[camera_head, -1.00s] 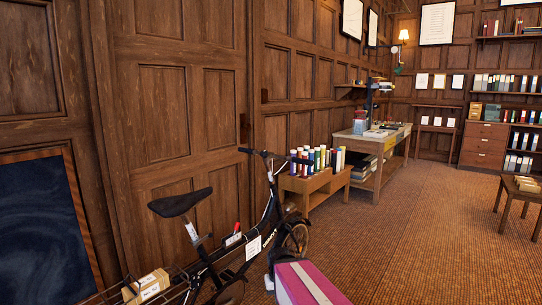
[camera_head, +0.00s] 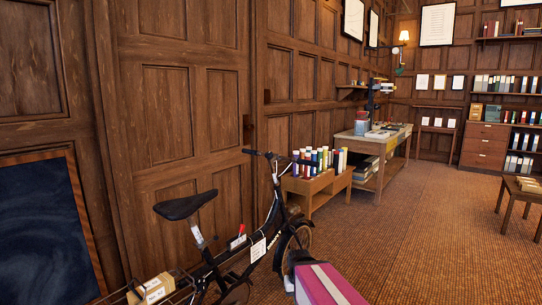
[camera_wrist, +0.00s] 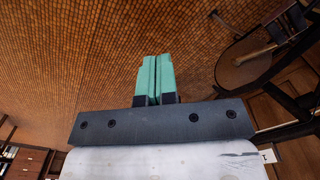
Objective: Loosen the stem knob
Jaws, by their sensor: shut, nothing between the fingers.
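A black folding bicycle (camera_head: 262,232) stands in the lower middle of the head view, with its saddle (camera_head: 185,205) to the left and its handlebar (camera_head: 268,155) at the top of a slanted stem (camera_head: 275,185). The stem knob is too small to make out. A dark-rimmed wheel (camera_wrist: 226,78) and dark bars are at the right of that view, apart from the fingers.
Behind the bicycle stand a panelled wall (camera_head: 170,110) and a low wooden rack (camera_head: 316,187) of coloured rolls. A workbench (camera_head: 366,152) is further back. A small table (camera_head: 520,190) stands at the right. The carpet (camera_head: 430,235) between is clear.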

